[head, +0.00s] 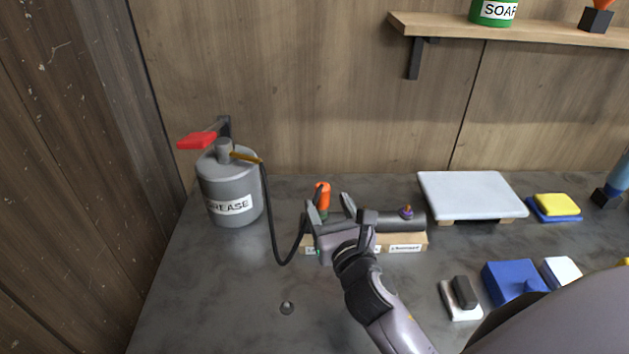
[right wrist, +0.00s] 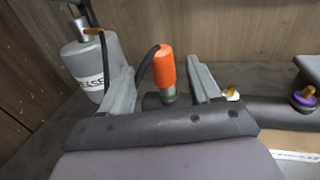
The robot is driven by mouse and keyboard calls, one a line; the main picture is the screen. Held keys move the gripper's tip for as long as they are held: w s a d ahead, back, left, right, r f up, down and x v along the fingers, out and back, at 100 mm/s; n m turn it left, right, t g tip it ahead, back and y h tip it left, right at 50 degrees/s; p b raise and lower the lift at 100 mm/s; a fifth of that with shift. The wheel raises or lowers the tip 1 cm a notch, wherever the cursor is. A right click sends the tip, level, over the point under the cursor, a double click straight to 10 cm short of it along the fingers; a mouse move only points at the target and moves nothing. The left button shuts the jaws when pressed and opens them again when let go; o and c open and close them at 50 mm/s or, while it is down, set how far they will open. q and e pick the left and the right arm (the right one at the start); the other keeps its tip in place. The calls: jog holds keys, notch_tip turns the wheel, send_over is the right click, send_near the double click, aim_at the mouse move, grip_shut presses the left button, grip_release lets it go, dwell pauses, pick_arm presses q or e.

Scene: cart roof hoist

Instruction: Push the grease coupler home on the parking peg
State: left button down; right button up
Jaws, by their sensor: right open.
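The grease coupler, an orange cylinder with a black hose at its top, stands nearly upright in the head view (head: 323,194) and the right wrist view (right wrist: 164,66). A green band shows at its lower end, just above a dark grey bar (right wrist: 267,112) on a wooden base. My right gripper (head: 331,208) is open, with one finger on each side of the coupler and gaps visible in the wrist view. The parking peg is not clearly visible; I cannot tell how far down the coupler sits. My left gripper is not in view.
A grey grease can (head: 224,186) with a red handle (head: 196,141) stands left; its black hose (head: 272,225) loops to the coupler. A purple-ringed fitting (right wrist: 303,97) is on the bar. A pale board (head: 470,190), sponges and blocks lie right. The front left counter is mostly clear.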

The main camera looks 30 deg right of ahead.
aim_at(319, 184)
jog(key=shift+w+d+r, duration=0.1)
jog(key=shift+w+d, duration=0.1)
jog(key=shift+w, duration=0.9)
jog(key=shift+w+d+p, duration=0.1)
jog(key=shift+w+d, duration=0.1)
jog(key=shift+w, duration=0.6)
jog(key=shift+w+d+p, duration=0.1)
jog(key=shift+w+d, duration=0.05)
jog(key=shift+w, duration=0.7)
jog(key=shift+w+d+p, duration=0.1)
jog(key=shift+w+d, duration=0.1)
jog(key=shift+w, duration=0.6)
jog(key=c, duration=1)
